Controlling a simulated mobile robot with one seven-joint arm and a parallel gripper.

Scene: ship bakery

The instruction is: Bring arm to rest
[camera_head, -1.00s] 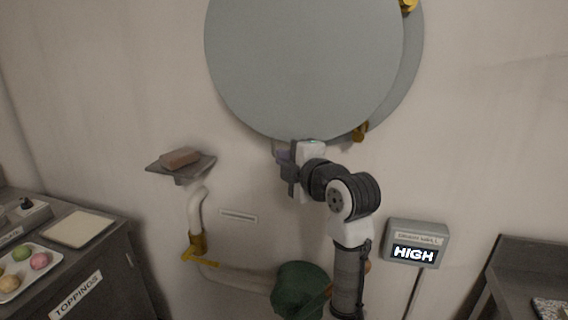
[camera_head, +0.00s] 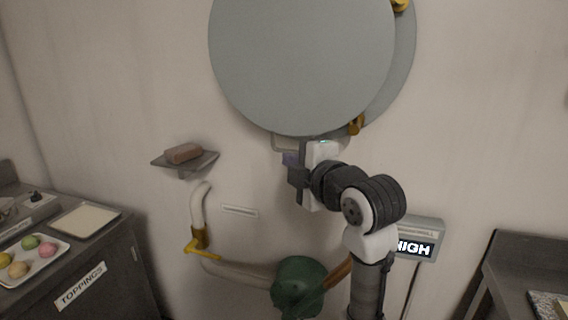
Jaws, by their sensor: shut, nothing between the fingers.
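My gripper (camera_head: 292,168) is at the end of my arm (camera_head: 350,195), which rises from the lower right of the middle in the head view. The gripper is just below the large round grey disc (camera_head: 302,65) on the wall and points to the left. The fingers are small and partly dark against the wall; they look shut with nothing held. Something purple shows at the gripper's tip.
A wall shelf (camera_head: 200,162) holds a brown block (camera_head: 183,153). A pipe with a yellow lever (camera_head: 203,248) and a green round body (camera_head: 299,285) are below. A display (camera_head: 415,247) reads HIGH, partly behind my arm. A toppings counter (camera_head: 110,262) stands left, another counter (camera_head: 500,270) right.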

